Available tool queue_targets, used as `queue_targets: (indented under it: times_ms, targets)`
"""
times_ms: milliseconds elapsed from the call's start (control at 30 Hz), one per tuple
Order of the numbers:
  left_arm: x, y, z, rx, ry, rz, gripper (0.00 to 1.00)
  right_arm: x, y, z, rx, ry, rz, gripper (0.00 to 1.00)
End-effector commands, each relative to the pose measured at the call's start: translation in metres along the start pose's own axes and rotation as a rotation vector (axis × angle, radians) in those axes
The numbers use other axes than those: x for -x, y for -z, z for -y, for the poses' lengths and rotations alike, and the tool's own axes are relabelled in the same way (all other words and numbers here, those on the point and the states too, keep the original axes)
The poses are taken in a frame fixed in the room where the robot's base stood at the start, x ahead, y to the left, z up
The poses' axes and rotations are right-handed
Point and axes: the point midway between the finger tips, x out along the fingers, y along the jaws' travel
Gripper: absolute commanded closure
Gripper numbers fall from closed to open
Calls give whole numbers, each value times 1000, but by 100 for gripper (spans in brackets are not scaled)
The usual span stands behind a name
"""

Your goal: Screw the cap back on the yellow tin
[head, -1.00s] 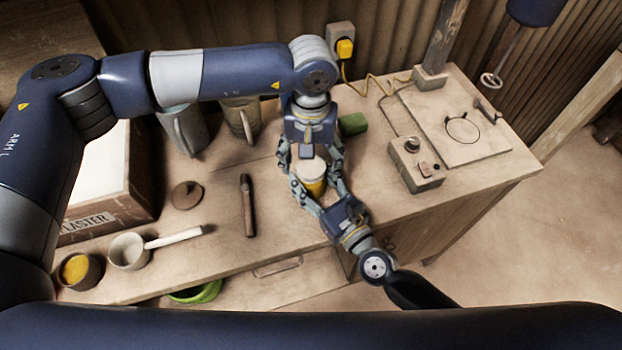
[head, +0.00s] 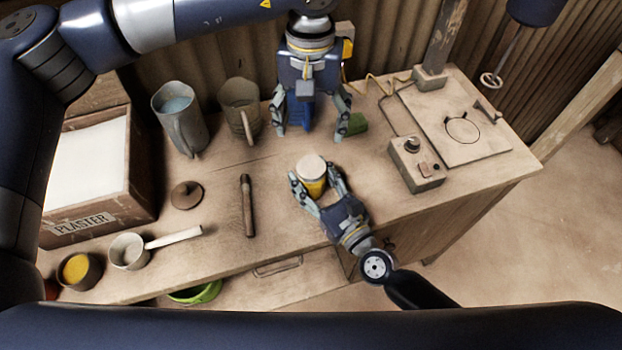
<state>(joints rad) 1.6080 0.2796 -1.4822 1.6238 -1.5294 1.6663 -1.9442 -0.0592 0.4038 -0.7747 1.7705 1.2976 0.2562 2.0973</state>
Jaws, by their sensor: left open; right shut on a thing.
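The yellow tin (head: 315,188) stands upright on the workbench. A pale round cap (head: 311,166) sits on top of it; I cannot tell how tightly it is seated. My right gripper (head: 310,182) is shut on the tin's body from the front right, a finger on each side. My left gripper (head: 309,135) is open and empty, fingers spread, behind the tin and clear of the cap.
A blue thing (head: 298,112) shows between my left fingers, partly hidden. A green block (head: 355,124) lies beside them. A control box (head: 416,165) stands right. Two jugs (head: 180,120) (head: 240,108) and a dark-handled tool (head: 247,205) are left.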

Motion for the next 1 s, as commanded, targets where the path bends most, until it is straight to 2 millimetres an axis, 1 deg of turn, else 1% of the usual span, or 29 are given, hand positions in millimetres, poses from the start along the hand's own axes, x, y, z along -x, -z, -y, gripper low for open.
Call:
queue_targets:
  times_ms: [67,100,200,533,667,767,1000]
  targets:
    - [0,0,0,0,0,0,28,0,0,0,0,0,1,100]
    - [0,0,0,0,0,0,28,0,0,0,0,0,1,46]
    - [0,0,0,0,0,0,28,0,0,0,0,0,1,25]
    - [-1,0,0,0,0,0,28,0,0,0,0,0,0,25]
    - [-1,0,0,0,0,0,28,8,1,0,1,0,-2,25]
    - [-1,0,0,0,0,0,28,24,1,0,2,-1,-3,25]
    - [-1,0,0,0,0,0,28,76,1,0,3,-2,-4,25]
